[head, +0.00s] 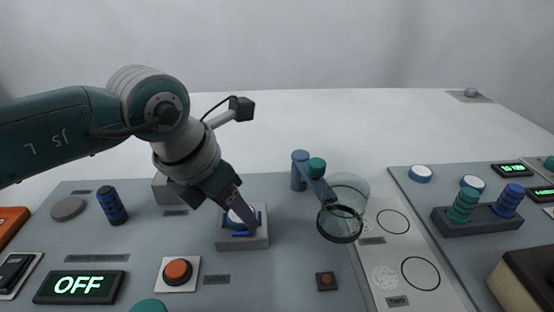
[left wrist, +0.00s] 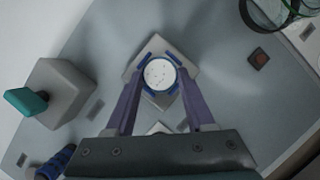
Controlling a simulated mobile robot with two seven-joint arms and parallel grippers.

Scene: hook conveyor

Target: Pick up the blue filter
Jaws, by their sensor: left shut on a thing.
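The blue filter (head: 240,217) is a round piece with a white top and a blue edge. It sits in a pale square holder (head: 257,240) on the grey panel. In the left wrist view the filter (left wrist: 160,74) lies between the two fingertips, over the holder (left wrist: 133,72). My left gripper (head: 242,222) reaches down from the upper left and is shut on the filter, one finger on each side. The fingers hide part of its edge in the head view. I cannot tell whether it is clear of the holder. My right gripper is not in view.
A clear cup (head: 347,192) on a blue post stands right of the holder. An orange button (head: 178,271) is in front. A blue ribbed cylinder (head: 111,205) stands at the left. A dark rack (head: 478,221) with ribbed cylinders and several white discs are at the right.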

